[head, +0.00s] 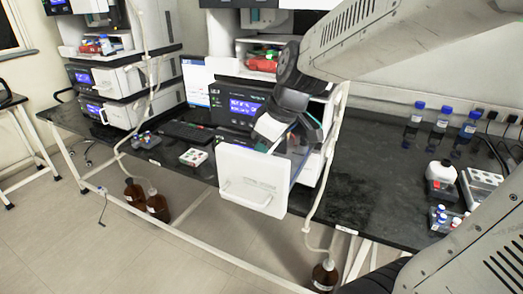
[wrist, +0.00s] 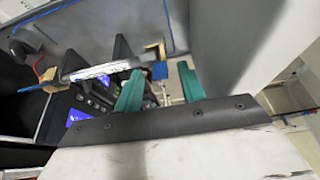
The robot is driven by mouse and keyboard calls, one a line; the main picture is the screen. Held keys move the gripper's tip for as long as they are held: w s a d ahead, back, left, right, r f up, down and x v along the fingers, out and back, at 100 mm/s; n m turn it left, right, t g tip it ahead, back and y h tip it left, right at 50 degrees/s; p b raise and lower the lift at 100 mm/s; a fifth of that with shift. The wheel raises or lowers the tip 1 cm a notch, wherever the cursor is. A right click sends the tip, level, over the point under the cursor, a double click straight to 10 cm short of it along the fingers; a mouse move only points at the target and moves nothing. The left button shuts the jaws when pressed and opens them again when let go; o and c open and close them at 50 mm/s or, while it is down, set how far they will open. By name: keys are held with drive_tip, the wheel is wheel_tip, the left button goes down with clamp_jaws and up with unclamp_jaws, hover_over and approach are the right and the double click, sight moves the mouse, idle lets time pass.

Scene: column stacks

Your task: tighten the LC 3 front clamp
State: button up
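My gripper (wrist: 159,74) is open, its two teal fingers apart with nothing clearly held between them. In the wrist view a silvery rod like a column (wrist: 105,68) lies across just beyond the left finger, with tan fittings (wrist: 50,87) at its ends. Dark upright prongs (wrist: 122,48) stand behind it and look like clamp parts; I cannot tell which is the front clamp or how tight it is. In the head view my gripper is over the pulled-out white-fronted compartment (head: 252,180) of the middle stack. My arm hides much of its inside, and no LC number is readable.
A lit display (head: 245,107) is beside the open compartment. Another instrument stack (head: 120,80) stands at left. Capped bottles (head: 440,125) and a vial rack (head: 482,185) stand on the dark bench (head: 385,190) at right. A pale tube (head: 325,160) hangs close beside the compartment.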

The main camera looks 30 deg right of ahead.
drive_tip(key=v, duration=0.7)
drive_tip(key=shift+r, duration=0.2)
